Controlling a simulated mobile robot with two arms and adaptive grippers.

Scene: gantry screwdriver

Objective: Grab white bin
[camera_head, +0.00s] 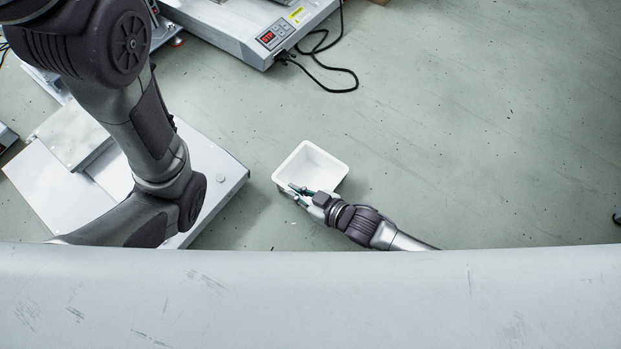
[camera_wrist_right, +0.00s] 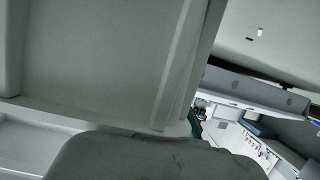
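The white bin (camera_head: 312,163) is an open, empty-looking square container on the grey-green floor, near the middle of the head view. My right gripper (camera_head: 299,194) is at the bin's near left corner, with its dark green fingers at the rim. Whether the fingers are closed on the bin wall cannot be told. In the right wrist view a large pale bin wall (camera_wrist_right: 95,60) fills the upper left, and a sliver of green finger (camera_wrist_right: 195,124) shows beside its edge. My left arm enters at the upper left of the head view; its gripper is not in view.
A white flat-topped unit (camera_head: 225,178) stands left of the bin. A machine with a red display (camera_head: 268,37) and a black cable (camera_head: 335,72) is at the top. A pale grey surface (camera_head: 330,300) spans the bottom.

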